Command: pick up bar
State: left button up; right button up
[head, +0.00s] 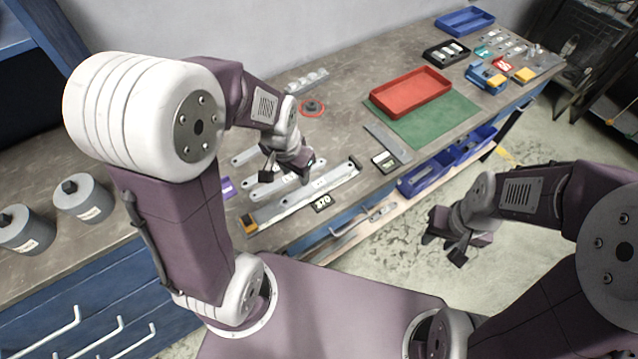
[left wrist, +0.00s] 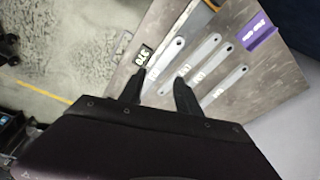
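Several flat grey metal bars with holes and small white labels lie side by side on the workbench (head: 345,110). In the left wrist view one bar (left wrist: 168,58) shows just beyond the gap between the fingertips, with a second bar (left wrist: 203,53) and a third bar (left wrist: 226,84) to its right. My left gripper (head: 286,172) is over the bars, pointing down, its fingers apart and nothing between them; it also shows in the left wrist view (left wrist: 158,82). It hides parts of the bars in the head view. My right gripper (head: 446,246) hangs open and empty off the bench front.
A long metal rail (head: 300,204) with a yellow end block and a "370" sign (head: 322,203) lies along the front edge. A purple label (left wrist: 258,30) is beside the bars. A red tray (head: 411,93) on a green mat (head: 430,125) stands to the right. Grey cylinders (head: 84,198) stand left.

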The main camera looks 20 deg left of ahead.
pick_arm(q)
jog(key=w+d+m+p, duration=0.1)
jog(key=w+m+p, duration=0.15)
jog(key=w, duration=0.55)
jog(key=m+g+p, duration=0.2)
jog(key=p, duration=0.3)
send_over(319, 183)
notch_tip(319, 183, down, 10)
notch_tip(319, 183, down, 3)
jog(key=shift+w+f+p, duration=0.1)
jog(key=shift+f+p, duration=0.05)
jog(key=shift+p, duration=0.35)
jog(key=shift+f+p, duration=0.25)
jog(key=shift+p, duration=0.05)
notch_tip(319, 183, down, 4)
jog(key=shift+r+p, duration=0.1)
jog(key=shift+p, duration=0.7)
jog(key=shift+f, duration=0.4)
grip_shut()
